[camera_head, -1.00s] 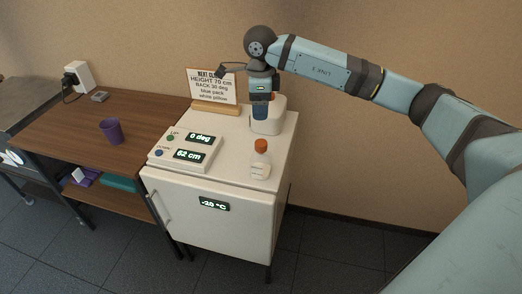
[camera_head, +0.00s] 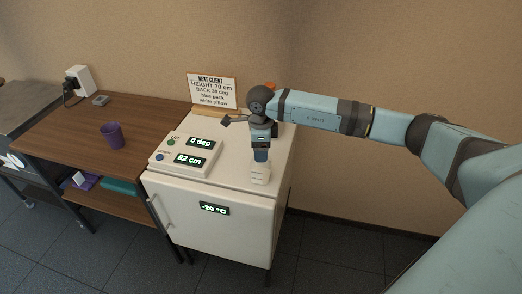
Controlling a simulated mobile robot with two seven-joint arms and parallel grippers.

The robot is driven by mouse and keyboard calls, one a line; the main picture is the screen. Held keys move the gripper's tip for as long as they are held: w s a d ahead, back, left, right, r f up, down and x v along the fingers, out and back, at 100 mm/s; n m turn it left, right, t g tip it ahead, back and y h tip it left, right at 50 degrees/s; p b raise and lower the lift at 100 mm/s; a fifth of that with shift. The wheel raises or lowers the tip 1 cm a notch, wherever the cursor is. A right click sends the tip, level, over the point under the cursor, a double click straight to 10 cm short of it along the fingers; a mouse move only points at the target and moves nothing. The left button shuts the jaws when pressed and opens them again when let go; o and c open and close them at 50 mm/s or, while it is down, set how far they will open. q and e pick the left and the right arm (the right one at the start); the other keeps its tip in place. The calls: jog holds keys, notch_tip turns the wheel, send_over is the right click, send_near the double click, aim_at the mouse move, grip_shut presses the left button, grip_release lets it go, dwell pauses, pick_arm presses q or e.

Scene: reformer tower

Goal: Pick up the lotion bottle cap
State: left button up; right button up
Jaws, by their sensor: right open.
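The white lotion bottle (camera_head: 260,174) stands upright near the front right of the white cabinet top. Its orange cap is hidden behind my right gripper (camera_head: 261,156). The gripper points down over the top of the bottle, with its fingers open at the height of the cap. I cannot tell whether the fingers touch the cap. My left gripper is not in view.
A control box (camera_head: 186,156) reading 0 deg and 62 cm sits left of the bottle. A sign (camera_head: 212,91) stands at the back. A purple cup (camera_head: 113,135) stands on the wooden table (camera_head: 70,130).

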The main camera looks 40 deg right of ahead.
jog(key=shift+f, duration=0.2)
jog(key=c, duration=1)
jog(key=shift+r, duration=0.1)
